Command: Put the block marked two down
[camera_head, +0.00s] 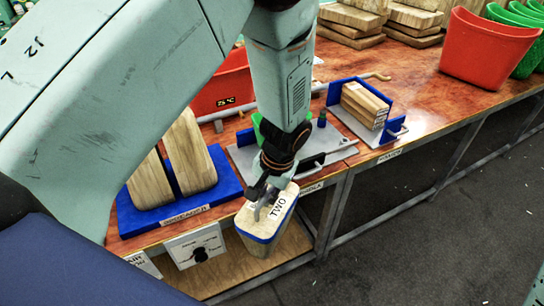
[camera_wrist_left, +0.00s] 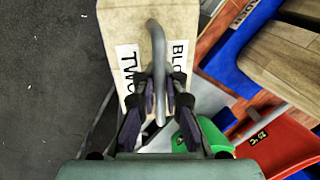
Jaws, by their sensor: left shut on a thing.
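The block marked TWO (camera_head: 262,238) is pale wood with a blue band and a white label on its top. It appears in front of the table's front edge, with a wooden lower shelf behind and below it. In the left wrist view the block (camera_wrist_left: 118,22) shows its labels and a curved grey metal handle (camera_wrist_left: 157,48). My left gripper (camera_head: 266,192) is above the block, and its fingers (camera_wrist_left: 157,95) are shut around that handle. The block's underside is hidden, and I cannot tell whether anything supports it. My right gripper is not in view.
A blue stand (camera_head: 220,159) holds wooden blocks at the left. A grey metal press plate (camera_head: 243,158) lies behind the gripper, and a blue-ended press (camera_head: 355,119) holds boards farther right. A red bin (camera_head: 486,47) stands at the back. The reddish table (camera_head: 440,104) has bare room at the right.

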